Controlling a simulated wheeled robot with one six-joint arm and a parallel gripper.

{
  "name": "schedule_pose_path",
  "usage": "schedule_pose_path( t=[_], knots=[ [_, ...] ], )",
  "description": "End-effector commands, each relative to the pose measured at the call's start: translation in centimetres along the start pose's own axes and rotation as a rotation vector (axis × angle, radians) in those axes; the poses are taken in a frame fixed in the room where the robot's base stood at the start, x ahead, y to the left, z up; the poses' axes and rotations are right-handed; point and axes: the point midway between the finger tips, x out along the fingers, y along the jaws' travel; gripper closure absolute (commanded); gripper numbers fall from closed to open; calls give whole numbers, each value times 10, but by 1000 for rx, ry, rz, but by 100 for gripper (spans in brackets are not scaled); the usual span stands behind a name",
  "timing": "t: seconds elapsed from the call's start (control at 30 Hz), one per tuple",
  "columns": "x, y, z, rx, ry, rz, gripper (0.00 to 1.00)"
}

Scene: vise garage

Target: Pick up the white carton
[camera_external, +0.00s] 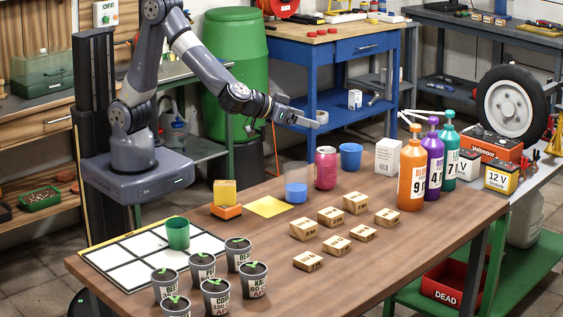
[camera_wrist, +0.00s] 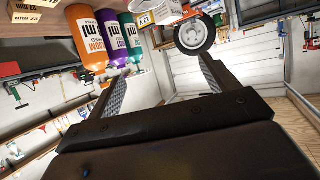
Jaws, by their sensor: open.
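The white carton (camera_external: 387,160) stands upright on the wooden table in the external view, just left of the orange bottle and right of the blue cup. My gripper (camera_external: 312,118) is in the air above the table, left of the carton, higher and apart from it. Its two fingers are spread with nothing between them, as the wrist view (camera_wrist: 156,88) also shows. I cannot make out the carton in the wrist view.
Orange (camera_external: 412,178), purple (camera_external: 433,160) and teal (camera_external: 448,150) bottles stand close right of the carton. A blue cup (camera_external: 350,156) and pink can (camera_external: 325,168) stand left. Several small boxes (camera_external: 331,216) lie in front. The table (camera_external: 400,245) is bare at front right.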

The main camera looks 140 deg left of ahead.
Motion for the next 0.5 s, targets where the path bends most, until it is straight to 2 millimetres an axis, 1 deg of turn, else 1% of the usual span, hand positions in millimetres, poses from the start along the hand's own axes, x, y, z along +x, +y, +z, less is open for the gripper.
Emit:
schedule_pose_path(
  t=[0.03, 0.1, 0.17, 0.37, 0.5],
  knots=[
    [-5, 0, -14, -7, 5, 2, 18],
    [-12, 0, -30, -7, 4, 2, 18],
    [-1, 2, -28, -67, -10, 16, 18],
    [28, 11, -36, -310, -50, 82, 18],
    [53, 16, -44, -524, -96, 135, 18]
  ],
)
